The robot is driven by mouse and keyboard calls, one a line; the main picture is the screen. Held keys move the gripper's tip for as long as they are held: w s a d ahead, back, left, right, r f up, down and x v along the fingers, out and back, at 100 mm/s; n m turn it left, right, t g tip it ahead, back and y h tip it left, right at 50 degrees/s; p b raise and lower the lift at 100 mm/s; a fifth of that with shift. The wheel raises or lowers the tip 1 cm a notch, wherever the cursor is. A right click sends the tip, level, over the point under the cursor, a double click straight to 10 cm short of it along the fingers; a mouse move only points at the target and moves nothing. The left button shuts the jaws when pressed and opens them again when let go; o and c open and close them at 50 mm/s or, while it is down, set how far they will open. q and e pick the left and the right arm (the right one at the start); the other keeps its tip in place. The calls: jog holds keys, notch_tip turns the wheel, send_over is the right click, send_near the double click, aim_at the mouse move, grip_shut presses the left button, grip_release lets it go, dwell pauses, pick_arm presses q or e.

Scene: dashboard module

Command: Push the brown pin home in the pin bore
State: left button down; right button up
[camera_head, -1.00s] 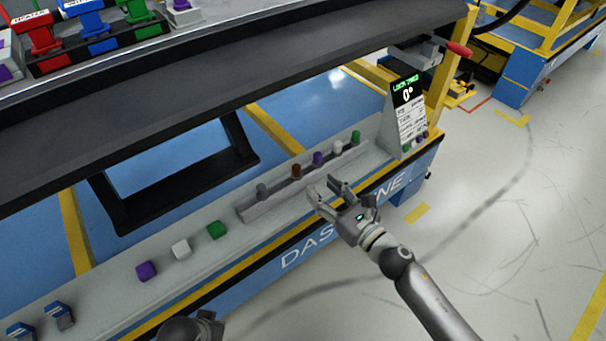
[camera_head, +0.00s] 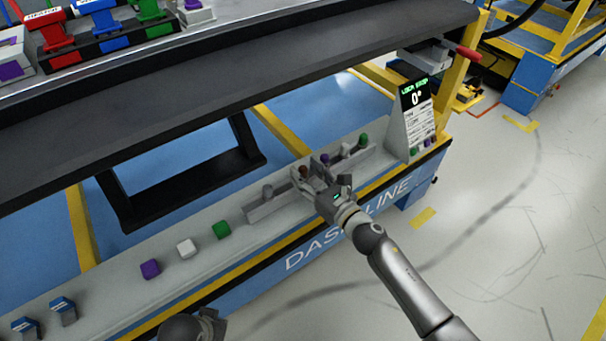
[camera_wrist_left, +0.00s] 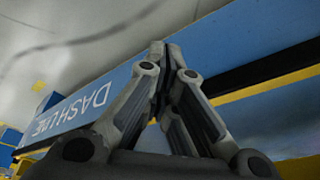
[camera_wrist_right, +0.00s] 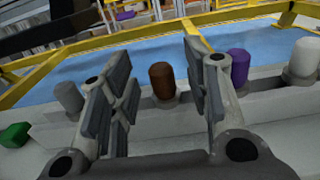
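The brown pin (camera_head: 304,170) stands upright in the row of pins on the grey rack. In the right wrist view the brown pin (camera_wrist_right: 162,82) shows between my open fingers, rising from a grey collar, with no finger visibly touching it. My right gripper (camera_head: 311,170) is open around the near side of the pin; it also shows in the right wrist view (camera_wrist_right: 158,90). My left gripper (camera_wrist_left: 163,50) has its fingertips together with nothing seen between them, in front of the blue bench side. No empty pin bore can be made out.
A grey pin (camera_wrist_right: 68,97) stands left of the brown pin, and a purple pin (camera_wrist_right: 238,68) and a white pin (camera_wrist_right: 303,62) stand right. A green pin (camera_head: 363,139) is at the rack's far end. A display panel (camera_head: 415,110) stands beyond. The dark dashboard beam (camera_head: 230,90) overhangs the bench.

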grip_shut()
jog(key=shift+r, duration=0.1)
